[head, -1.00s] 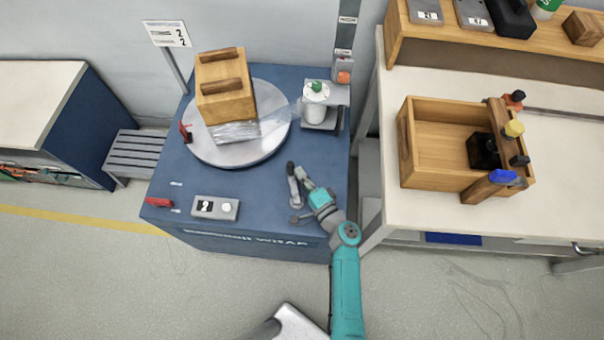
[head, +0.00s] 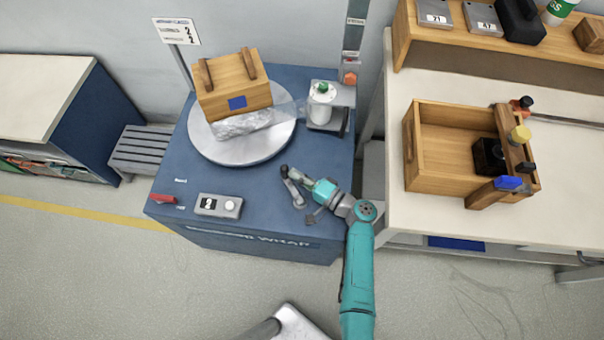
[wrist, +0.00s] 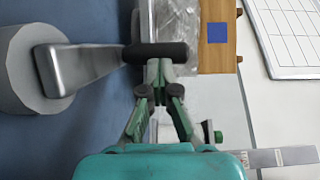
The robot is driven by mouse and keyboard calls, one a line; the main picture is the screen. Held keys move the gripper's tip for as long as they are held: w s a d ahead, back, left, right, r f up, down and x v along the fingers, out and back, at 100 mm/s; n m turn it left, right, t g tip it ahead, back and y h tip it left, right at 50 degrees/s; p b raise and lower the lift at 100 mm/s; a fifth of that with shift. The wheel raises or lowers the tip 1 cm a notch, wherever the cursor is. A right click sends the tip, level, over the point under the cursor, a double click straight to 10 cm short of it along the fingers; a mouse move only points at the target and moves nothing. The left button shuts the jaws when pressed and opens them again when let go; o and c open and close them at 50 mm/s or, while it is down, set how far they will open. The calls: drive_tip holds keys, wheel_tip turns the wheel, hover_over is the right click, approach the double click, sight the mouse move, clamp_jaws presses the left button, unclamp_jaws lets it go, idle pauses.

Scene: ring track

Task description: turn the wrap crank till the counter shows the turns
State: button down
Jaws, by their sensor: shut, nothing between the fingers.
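The wrap crank (head: 292,188) is a grey arm with a dark handle on the blue wrap machine. In the wrist view its hub and grey arm (wrist: 85,66) lie at left, and the black handle (wrist: 158,51) lies across my fingertips. My gripper (head: 292,176) is shut, with its tips at the handle; in the wrist view the tips (wrist: 158,66) seem to touch it. The counter box (head: 219,206) has a small black-and-white display, too small to read surely. A sign (head: 177,31) shows a 2. A wooden crate (head: 234,88) with a blue patch sits tilted in view on the round turntable (head: 240,152), film around its lower part.
A film roll (head: 320,105) stands at the turntable's right. A red lever (head: 162,199) is at the machine's front left. The bench (head: 440,220) at right holds an open wooden box (head: 411,150).

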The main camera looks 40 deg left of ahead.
sight(287, 184)
drive_tip(key=n+g, duration=0.1)
drive_tip(key=g, duration=0.1)
drive_tip(key=s+a+n+g+h, duration=0.1)
drive_tip(key=g, duration=0.1)
drive_tip(key=s+n+g, duration=0.1)
drive_tip(key=g, duration=0.1)
drive_tip(key=shift+a+r+n+h, duration=0.15)
drive_tip(key=shift+a+n+h, duration=0.15)
drive_tip(key=shift+a+n, duration=0.1)
drive_tip(key=shift+s+g, duration=0.3)
drive_tip(key=shift+s, duration=1.25)
wheel_tip(287, 184, up, 10)
